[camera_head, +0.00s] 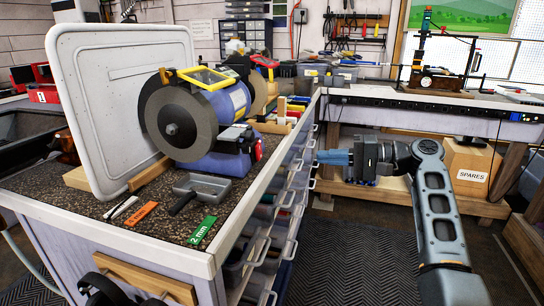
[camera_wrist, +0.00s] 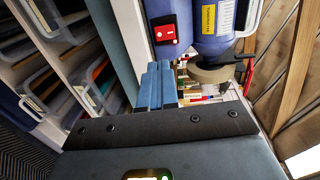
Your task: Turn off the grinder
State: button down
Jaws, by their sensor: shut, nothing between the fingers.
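The bench grinder (camera_head: 215,115) is blue with a large grey wheel on its left and stands on the dark worktop of the bench. A red switch (camera_head: 258,148) sits on the right side of its base. My gripper (camera_head: 325,157) is shut and empty, right of the bench's drawer side and apart from the grinder. In the wrist view its blue fingers (camera_wrist: 158,75) point up the picture, just below the switch in the picture.
A white upright panel (camera_head: 115,100) leans behind the wheel. A metal scoop-like tool (camera_head: 200,187) and coloured strips lie in front of the grinder. Open drawers (camera_head: 268,225) stick out along the bench side. A box marked SPARES (camera_head: 470,168) stands behind my arm.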

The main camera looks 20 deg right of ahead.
aim_at(260, 157)
jog(key=x, duration=1.4)
jog(key=shift+f, duration=0.1)
jog(key=shift+w+a, duration=0.1)
jog(key=shift+a, duration=0.15)
